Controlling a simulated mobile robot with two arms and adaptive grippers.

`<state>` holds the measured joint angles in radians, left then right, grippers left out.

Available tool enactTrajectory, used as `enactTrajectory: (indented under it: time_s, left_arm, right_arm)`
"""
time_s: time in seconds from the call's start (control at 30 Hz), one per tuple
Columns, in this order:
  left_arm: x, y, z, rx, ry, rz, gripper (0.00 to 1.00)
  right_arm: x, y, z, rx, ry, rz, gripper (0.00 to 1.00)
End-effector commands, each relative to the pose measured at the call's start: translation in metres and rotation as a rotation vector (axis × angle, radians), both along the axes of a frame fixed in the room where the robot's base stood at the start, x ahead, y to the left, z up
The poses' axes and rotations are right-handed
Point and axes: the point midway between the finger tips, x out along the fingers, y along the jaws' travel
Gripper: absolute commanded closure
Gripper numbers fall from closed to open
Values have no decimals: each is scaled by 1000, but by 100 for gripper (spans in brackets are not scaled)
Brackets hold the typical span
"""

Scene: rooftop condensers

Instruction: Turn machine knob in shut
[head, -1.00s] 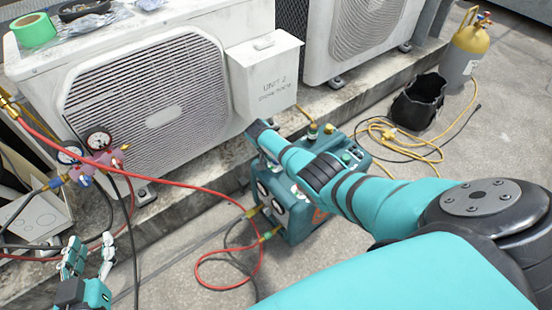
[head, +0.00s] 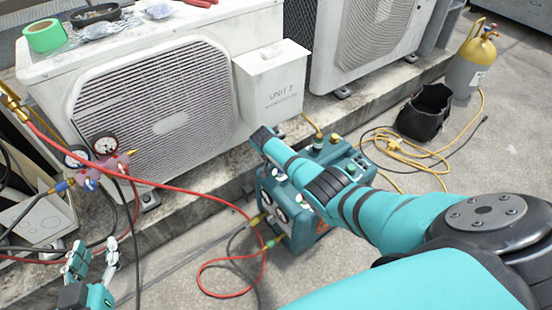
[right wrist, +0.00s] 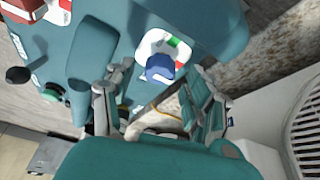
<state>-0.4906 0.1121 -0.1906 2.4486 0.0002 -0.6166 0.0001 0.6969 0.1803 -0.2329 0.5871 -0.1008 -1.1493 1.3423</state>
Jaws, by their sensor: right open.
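The teal machine (head: 296,240) stands on the ground before the condenser, with gauges and hose ports on its front. In the right wrist view, a blue knob (right wrist: 160,68) sits on a white dial with red and green marks, on the machine's teal panel. My right gripper (right wrist: 160,108) is open, its two fingers apart, with the knob just beyond the gap between them. I cannot tell whether a finger touches it. In the head view my right forearm reaches over the machine and its gripper is hidden. My left gripper (head: 93,250) is open and empty at the lower left.
A red hose (head: 180,187) runs from the gauge manifold (head: 95,170) to the machine. The condenser (head: 155,110) with its grey box (head: 272,85) stands behind. A black bucket (head: 425,115), yellow hose (head: 405,150) and gas cylinder (head: 470,65) are at the right.

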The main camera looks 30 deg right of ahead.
Motion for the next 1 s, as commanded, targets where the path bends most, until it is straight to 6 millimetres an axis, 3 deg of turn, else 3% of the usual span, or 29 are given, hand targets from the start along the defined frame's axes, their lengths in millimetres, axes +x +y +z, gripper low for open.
enactTrajectory:
  time_s: [0.17,0.6,1.0]
  left_arm:
    - [0,0,0,1,-1,0,60]
    - [0,0,0,1,-1,1,60]
    - [0,0,0,1,-2,1,60]
  right_arm:
    - [-3,7,19,0,-3,0,45]
    - [-13,35,88,1,-3,0,45]
    - [-16,40,103,0,1,0,45]
